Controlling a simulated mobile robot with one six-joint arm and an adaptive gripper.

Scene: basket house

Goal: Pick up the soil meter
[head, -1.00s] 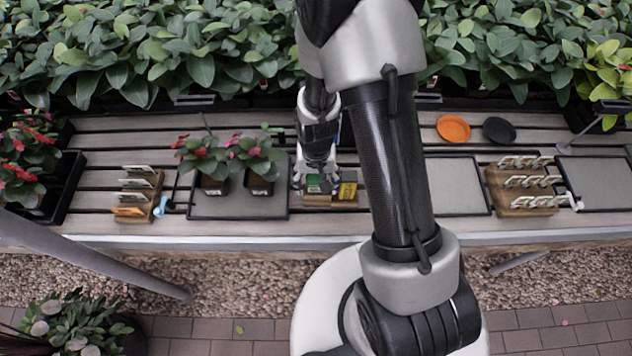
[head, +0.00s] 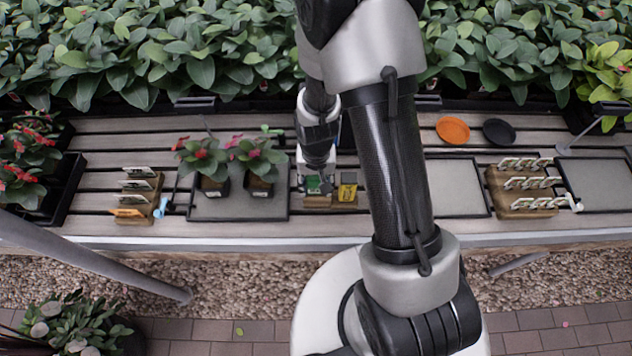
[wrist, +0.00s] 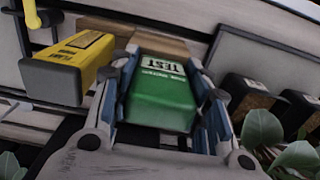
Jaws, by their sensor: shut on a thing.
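A green box-shaped piece with a white label reading TEST (wrist: 158,98), which looks like the soil meter, sits between my gripper's two fingers in the wrist view. It also shows in the head view (head: 314,186), at a small wooden holder (head: 320,202). My gripper (head: 315,182) points down there and is shut on the green piece, with a finger on each side. Whether the piece is clear of the holder cannot be told. A yellow box-shaped piece (head: 347,190) with a dark label stands beside it, to the right in the head view.
Two potted red-flowered plants (head: 258,180) stand on a grey tray (head: 221,208) to the left. A wooden rack of labels (head: 135,215) is further left. Another wooden rack (head: 521,212) and orange and black saucers are to the right. Dense leaves line the back.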

